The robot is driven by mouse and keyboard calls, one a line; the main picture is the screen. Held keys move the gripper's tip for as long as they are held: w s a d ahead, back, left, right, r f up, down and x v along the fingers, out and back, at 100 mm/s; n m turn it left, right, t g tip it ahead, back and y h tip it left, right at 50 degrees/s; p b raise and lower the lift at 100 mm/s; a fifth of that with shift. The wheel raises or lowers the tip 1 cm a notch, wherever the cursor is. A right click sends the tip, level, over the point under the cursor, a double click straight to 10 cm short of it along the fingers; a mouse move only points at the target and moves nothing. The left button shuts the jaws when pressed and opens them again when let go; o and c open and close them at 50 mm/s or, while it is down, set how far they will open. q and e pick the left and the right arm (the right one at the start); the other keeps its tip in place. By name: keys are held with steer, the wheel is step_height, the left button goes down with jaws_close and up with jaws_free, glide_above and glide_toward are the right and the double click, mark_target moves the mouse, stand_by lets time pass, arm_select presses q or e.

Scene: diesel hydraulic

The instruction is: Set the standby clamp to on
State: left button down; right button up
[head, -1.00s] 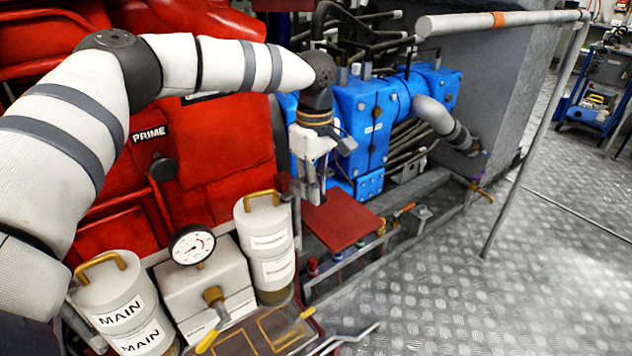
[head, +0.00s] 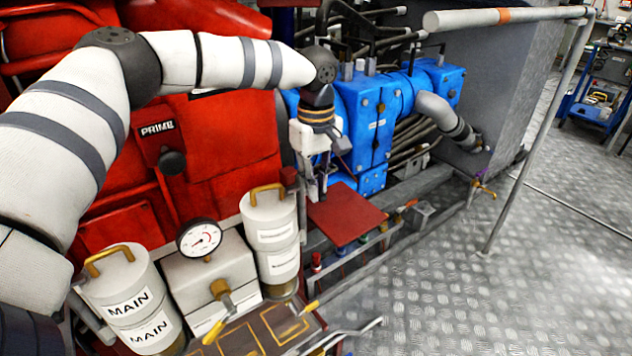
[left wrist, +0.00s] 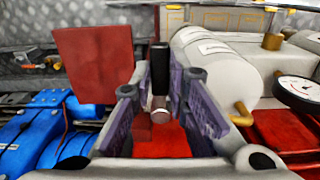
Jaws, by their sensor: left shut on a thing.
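My left gripper (head: 314,192) points down just right of the right-hand white canister (head: 270,235), whose labels are too small to read. In the left wrist view the gripper's purple-padded fingers (left wrist: 160,100) are closed around a slim dark upright handle (left wrist: 160,65), with a brown and grey rounded part (left wrist: 160,110) low between them. This looks like the standby clamp's lever. Its base and exact setting are mostly hidden by the fingers. The canister also shows right of the fingers in the wrist view (left wrist: 215,65). My right gripper is not in view.
A dark red plate (head: 345,215) lies just right of the gripper. The blue machine block (head: 375,115) stands behind. A gauge (head: 199,238) and the MAIN canister (head: 128,300) are to the left. The metal floor (head: 450,280) at right is mostly clear.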

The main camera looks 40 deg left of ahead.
arm_select(q)
steer(key=c, duration=1.6)
jaws_free()
steer(key=shift+o, duration=0.2)
steer(key=shift+r, duration=0.1)
step_height(320, 180, up, 12)
